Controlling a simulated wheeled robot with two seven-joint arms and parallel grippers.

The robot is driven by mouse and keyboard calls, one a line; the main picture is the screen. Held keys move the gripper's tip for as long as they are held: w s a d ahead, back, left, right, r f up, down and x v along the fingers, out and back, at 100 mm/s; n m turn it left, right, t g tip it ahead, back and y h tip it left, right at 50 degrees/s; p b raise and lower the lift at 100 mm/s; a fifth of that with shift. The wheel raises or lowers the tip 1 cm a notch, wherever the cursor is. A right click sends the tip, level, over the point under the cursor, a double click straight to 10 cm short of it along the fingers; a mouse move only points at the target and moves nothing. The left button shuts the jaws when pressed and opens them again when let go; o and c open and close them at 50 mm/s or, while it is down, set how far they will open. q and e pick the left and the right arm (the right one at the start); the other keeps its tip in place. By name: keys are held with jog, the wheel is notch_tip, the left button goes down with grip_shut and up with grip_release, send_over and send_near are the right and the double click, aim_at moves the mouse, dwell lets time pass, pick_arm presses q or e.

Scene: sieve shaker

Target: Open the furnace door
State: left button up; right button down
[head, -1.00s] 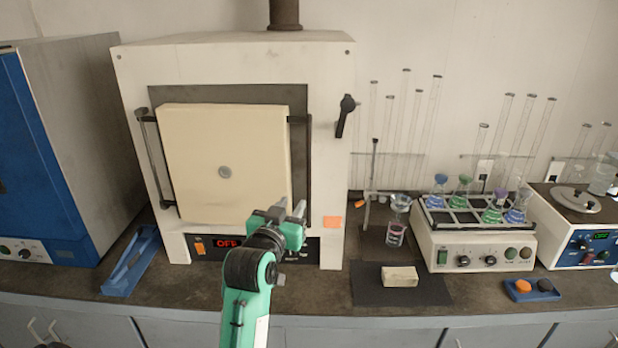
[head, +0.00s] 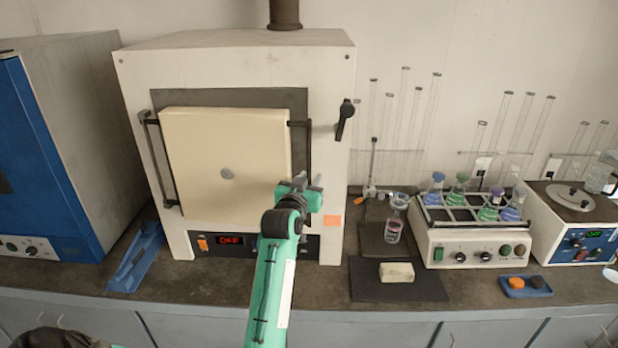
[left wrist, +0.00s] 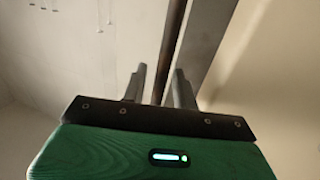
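The furnace (head: 332,75) stands at the left centre of the bench. Its thick cream door (head: 225,150) appears shut. A dark upright handle bar (head: 309,148) runs along the door's right side. My left gripper (head: 309,182) is at the lower part of this bar. In the left wrist view the two fingers (left wrist: 159,88) are apart, and the dark bar (left wrist: 174,40) runs up between them in the picture. I cannot tell how deep the bar sits between the fingers; no grip shows. My right gripper is not in view.
A black lever (head: 344,118) is on the furnace front, right of the door. A blue cabinet (head: 40,150) stands to the left, with a blue rack (head: 136,258) beside the furnace. A flask shaker (head: 470,245) and a pale block (head: 396,272) are to the right.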

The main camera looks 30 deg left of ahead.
pick_arm(q)
grip_shut()
